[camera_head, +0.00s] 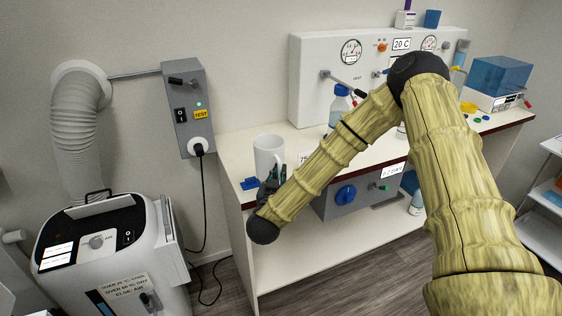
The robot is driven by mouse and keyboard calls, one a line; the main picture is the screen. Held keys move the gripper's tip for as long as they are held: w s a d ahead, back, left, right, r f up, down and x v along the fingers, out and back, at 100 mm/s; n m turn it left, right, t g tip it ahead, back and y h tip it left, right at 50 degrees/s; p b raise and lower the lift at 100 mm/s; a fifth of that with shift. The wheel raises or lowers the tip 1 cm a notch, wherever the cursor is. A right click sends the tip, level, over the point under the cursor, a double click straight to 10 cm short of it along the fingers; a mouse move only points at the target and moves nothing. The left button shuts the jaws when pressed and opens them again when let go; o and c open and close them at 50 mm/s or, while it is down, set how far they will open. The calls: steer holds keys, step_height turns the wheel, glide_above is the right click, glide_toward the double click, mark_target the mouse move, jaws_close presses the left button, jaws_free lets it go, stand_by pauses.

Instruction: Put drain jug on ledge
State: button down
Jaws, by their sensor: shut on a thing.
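The drain jug, a white open-topped jug (268,150), stands upright at the left end of the white counter ledge (237,165). My gripper (270,180) is at the lower part of the jug, on its near side, and is shut on it. My dark wrist and my arm hide most of the fingers and part of the counter edge. I cannot tell whether the jug's base touches the surface.
A blue object (249,184) lies just left of my gripper. A blue-capped bottle (339,107) stands behind my forearm. A gauge panel (315,75) backs the counter. A grey switch box (188,108) hangs on the wall. A white wheeled machine (110,250) stands at lower left.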

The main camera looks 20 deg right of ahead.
steer(key=p+x, duration=0.1)
steer(key=x, duration=0.2)
steer(key=p+x, duration=0.1)
steer(key=x, duration=0.2)
steer(key=f+p+x, duration=0.1)
steer(key=x, duration=0.3)
steer(key=shift+w+a, duration=0.1)
steer(key=shift+w+d+f+p, duration=0.1)
steer(key=shift+w+f+p, duration=0.1)
steer(key=shift+f+p, duration=0.55)
steer(key=shift+w+d+f+p, duration=0.2)
steer(key=shift+f+p, duration=0.1)
steer(key=shift+f, duration=0.75)
steer(key=shift+f, duration=0.1)
steer(key=c, duration=1.6)
jaws_free()
steer(key=shift+o, duration=0.3)
steer(key=shift+a, duration=0.1)
steer(key=b+v, duration=0.3)
steer(key=v, duration=0.9)
steer(key=shift+b, duration=0.4)
